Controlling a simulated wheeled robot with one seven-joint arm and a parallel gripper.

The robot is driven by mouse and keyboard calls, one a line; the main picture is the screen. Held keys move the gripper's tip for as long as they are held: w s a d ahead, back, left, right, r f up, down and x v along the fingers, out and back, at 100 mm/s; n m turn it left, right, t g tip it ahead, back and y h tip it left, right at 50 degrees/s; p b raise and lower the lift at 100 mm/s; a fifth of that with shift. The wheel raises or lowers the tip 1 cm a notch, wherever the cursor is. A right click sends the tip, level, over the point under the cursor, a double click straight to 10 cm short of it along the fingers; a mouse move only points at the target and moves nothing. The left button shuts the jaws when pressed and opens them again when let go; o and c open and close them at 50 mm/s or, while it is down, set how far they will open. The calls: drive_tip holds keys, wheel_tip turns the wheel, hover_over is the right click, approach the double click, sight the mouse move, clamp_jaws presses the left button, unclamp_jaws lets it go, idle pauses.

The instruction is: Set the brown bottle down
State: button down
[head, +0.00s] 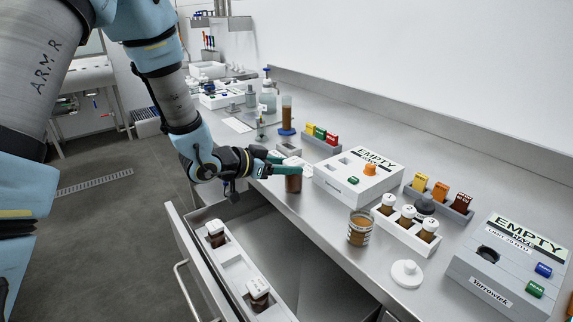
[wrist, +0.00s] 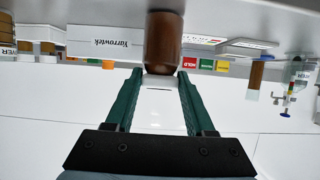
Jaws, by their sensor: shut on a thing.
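The brown bottle (head: 293,183) has a white cap and is upright at the bench's front edge, left of the white Yarrowtek box. My gripper (head: 290,166) reaches in from the left and is shut on the cap. In the wrist view the brown bottle (wrist: 163,42) extends away from my gripper (wrist: 160,85), with the white cap between the green fingers. I cannot tell whether the bottle's base touches the steel bench (head: 325,215).
An open drawer (head: 185,250) below holds a white rack (head: 238,272) with capped brown bottles. Right are a white box (head: 345,188) with an orange knob, an amber jar (head: 360,230), a rack of capped bottles (head: 390,226), a white lid (head: 407,272) and a grey box (head: 490,285).

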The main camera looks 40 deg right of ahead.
drive_tip(key=shift+f, duration=0.2)
drive_tip(key=shift+c, duration=1.3)
unclamp_jaws()
drive_tip(key=shift+r, duration=0.1)
drive_tip(key=shift+a+r, duration=0.15)
drive_tip(key=b+v, duration=0.2)
drive_tip(key=v, duration=0.9)
drive_tip(key=shift+a, duration=0.35)
